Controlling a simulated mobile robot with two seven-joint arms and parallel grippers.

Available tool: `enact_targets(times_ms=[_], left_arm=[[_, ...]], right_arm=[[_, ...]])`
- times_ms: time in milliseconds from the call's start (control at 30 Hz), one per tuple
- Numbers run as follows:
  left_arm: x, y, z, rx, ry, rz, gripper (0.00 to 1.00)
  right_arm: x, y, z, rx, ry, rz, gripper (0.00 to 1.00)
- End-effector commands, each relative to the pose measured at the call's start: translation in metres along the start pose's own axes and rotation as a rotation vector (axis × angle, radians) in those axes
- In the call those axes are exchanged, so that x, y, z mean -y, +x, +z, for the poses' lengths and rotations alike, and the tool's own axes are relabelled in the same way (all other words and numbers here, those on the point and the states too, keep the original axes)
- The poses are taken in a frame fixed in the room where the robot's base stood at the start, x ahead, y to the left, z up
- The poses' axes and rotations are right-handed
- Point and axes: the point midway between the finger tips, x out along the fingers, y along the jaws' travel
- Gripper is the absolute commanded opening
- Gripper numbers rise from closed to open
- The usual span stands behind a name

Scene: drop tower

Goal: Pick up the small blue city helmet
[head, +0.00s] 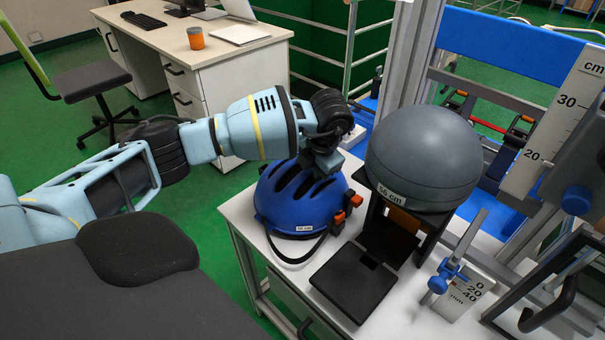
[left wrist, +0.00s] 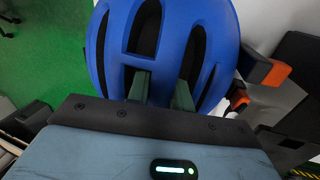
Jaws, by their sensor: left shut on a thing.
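The blue city helmet (head: 300,199) sits on the white bench top in the head view, its black strap hanging at the front and an orange and black buckle at its right. My left gripper (head: 322,165) reaches down onto the helmet's top from the left and is shut on it. In the left wrist view the helmet (left wrist: 165,40) fills the top of the picture. The two fingers of my left gripper (left wrist: 160,88) go in at its vent slots, around a blue rib. I cannot tell whether the helmet is clear of the bench. My right gripper is not in view.
A grey ball-shaped headform (head: 425,155) on a black stand is close to the helmet's right. A black plate (head: 357,284) lies in front of it. The drop tower's frame and scale (head: 555,125) stand at the right. The bench (head: 240,215) has little bare room.

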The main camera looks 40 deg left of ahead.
Motion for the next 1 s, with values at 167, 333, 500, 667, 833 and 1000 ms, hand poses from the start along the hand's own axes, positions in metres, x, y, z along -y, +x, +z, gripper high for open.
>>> enact_targets(times_ms=[167,333,500,667,833,1000], left_arm=[[0.0,-0.001,0.0,0.002,0.0,0.0,0.0],[-0.003,-0.01,0.001,0.004,-0.001,0.0,0.0],[-0.01,-0.038,0.001,0.006,-0.001,0.0,0.0],[-0.018,-0.067,0.001,0.005,-0.001,0.0,0.0],[-0.023,-0.089,0.001,0.004,0.0,0.0,0.0],[-0.025,-0.097,0.0,0.001,0.0,0.0,0.0]], right_arm=[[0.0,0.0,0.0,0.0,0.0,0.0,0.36],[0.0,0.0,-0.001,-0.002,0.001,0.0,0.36],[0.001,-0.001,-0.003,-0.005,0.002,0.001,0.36],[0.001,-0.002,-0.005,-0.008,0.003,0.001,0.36],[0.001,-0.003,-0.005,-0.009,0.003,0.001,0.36],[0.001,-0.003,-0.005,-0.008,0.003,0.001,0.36]])
